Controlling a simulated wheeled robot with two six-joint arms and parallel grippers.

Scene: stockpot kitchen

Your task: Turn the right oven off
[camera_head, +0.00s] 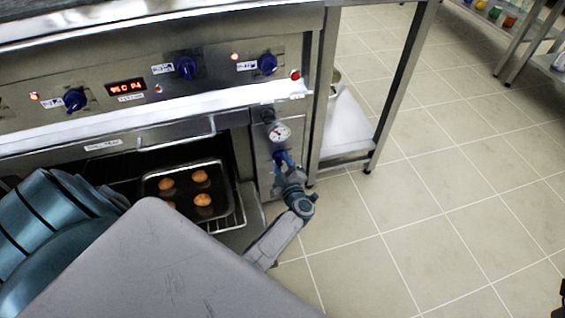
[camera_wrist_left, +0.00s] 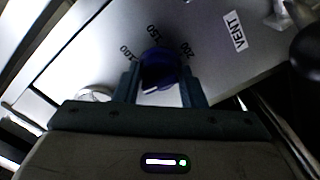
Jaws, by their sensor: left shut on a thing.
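A blue knob (camera_head: 279,157) sits on the narrow steel panel at the right end of the oven unit, just below a round gauge (camera_head: 280,133). My left gripper (camera_head: 284,166) is at this knob. In the left wrist view the fingers of my left gripper (camera_wrist_left: 160,92) are on both sides of the blue knob (camera_wrist_left: 160,70), shut on it. A dial marked 100, 150 and 200 surrounds the knob, and a white mark shows on its lower edge. The oven (camera_head: 125,165) is open at the front, with a tray (camera_head: 155,184) of several buns inside. My right gripper is not in view.
The upper panel carries blue knobs (camera_head: 186,67), small lit lamps, a red display (camera_head: 125,87) and a red button (camera_head: 295,74). A VENT label (camera_wrist_left: 237,32) is beside the dial. A steel table (camera_head: 345,125) stands to the right. The tiled floor (camera_head: 430,210) is clear.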

